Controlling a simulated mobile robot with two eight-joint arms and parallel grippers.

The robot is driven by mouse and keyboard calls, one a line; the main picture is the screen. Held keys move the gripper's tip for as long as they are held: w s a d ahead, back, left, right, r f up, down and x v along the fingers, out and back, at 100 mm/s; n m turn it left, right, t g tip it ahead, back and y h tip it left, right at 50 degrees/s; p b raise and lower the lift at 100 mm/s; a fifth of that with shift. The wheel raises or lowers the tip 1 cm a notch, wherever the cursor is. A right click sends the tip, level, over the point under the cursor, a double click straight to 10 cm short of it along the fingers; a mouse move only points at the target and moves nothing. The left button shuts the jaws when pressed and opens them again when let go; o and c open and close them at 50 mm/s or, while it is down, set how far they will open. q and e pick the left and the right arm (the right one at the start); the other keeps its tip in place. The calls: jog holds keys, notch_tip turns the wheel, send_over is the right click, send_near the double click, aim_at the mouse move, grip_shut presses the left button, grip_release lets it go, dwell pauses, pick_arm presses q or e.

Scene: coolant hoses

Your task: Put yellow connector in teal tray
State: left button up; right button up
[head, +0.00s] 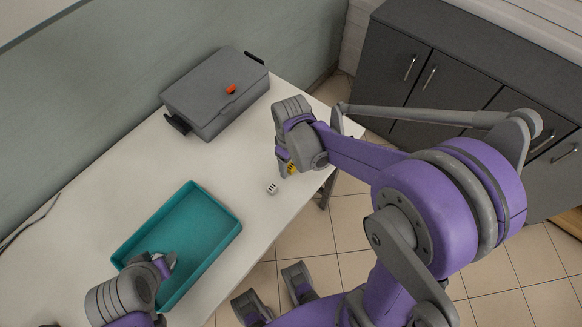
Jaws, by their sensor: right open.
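The yellow connector (292,168) shows as a small patch beside my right gripper's fingers, near the table's right edge; the gripper hides part of it. My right gripper (282,168) points down there and is open; I cannot tell whether it touches the connector. The teal tray (222,241) is a shallow rectangular tray on the white table, at the lower left of the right gripper. My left gripper (164,266) is over the tray's near left corner; its jaws are too small and hidden to read.
A small white connector (272,187) with dark marks lies on the white table (140,175) between the tray and my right gripper. A closed grey case (205,95) with an orange piece on top stands at the back. Grey cabinets (455,85) stand beyond the table's right end.

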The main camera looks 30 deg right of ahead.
grip_shut()
dwell(0.3)
